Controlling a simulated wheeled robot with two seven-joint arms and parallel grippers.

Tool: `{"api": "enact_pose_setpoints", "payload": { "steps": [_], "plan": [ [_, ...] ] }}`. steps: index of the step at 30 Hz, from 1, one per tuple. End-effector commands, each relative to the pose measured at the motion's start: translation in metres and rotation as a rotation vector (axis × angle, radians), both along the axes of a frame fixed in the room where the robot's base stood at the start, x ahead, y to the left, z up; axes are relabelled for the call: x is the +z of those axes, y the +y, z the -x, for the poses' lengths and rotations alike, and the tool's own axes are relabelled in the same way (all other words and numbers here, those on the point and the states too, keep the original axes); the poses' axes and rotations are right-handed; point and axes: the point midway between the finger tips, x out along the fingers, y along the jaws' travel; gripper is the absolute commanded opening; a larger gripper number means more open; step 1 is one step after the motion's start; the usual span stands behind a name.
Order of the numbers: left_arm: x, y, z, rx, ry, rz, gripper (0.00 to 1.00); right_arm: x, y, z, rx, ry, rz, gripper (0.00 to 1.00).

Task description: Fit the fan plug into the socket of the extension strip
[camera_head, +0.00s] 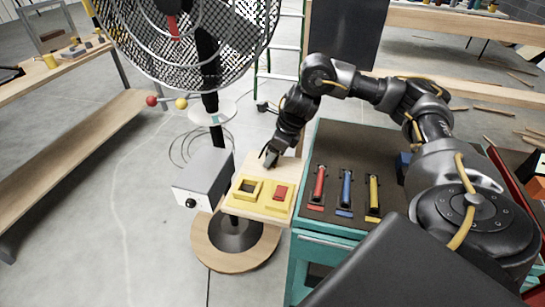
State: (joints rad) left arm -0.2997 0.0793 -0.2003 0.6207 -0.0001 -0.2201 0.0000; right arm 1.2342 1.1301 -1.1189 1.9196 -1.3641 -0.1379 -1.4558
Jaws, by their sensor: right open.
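A large black pedestal fan (208,60) stands at the left, with its round base (233,238) on the floor. A light wooden board (265,206) carries two yellow square frames. The left yellow frame (246,190) has a dark opening, and the right yellow frame (278,197) holds a red block (281,192). I cannot tell which of these is the strip's socket, and no fan plug can be clearly made out. My right gripper (269,158) is open, pointing down over the board's far edge, apart from the yellow frames. My left gripper is out of view.
A grey box (205,178) with a knob sits left of the board. A teal cabinet (330,236) with a dark top bears red, blue and yellow handled tools. A thin looped cable (187,148) lies behind the box. A wooden bench (85,150) stands left; floor between is clear.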

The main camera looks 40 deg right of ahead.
Motion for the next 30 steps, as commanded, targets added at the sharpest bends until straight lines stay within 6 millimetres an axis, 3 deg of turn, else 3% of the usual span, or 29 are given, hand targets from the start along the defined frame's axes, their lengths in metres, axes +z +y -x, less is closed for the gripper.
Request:
{"api": "enact_pose_setpoints", "payload": {
  "steps": [2,14,23,30],
  "plan": [
    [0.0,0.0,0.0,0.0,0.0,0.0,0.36,0.0,0.0,0.0,0.0,0.0,0.0,0.58],
    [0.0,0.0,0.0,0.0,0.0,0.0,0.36,0.0,0.0,0.0,0.0,0.0,0.0,0.09],
    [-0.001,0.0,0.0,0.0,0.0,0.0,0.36,0.003,0.0,0.0,0.0,-0.001,-0.001,0.09],
    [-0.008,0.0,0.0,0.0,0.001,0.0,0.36,0.031,0.001,-0.001,0.003,-0.007,0.0,0.09]
  ]
}}
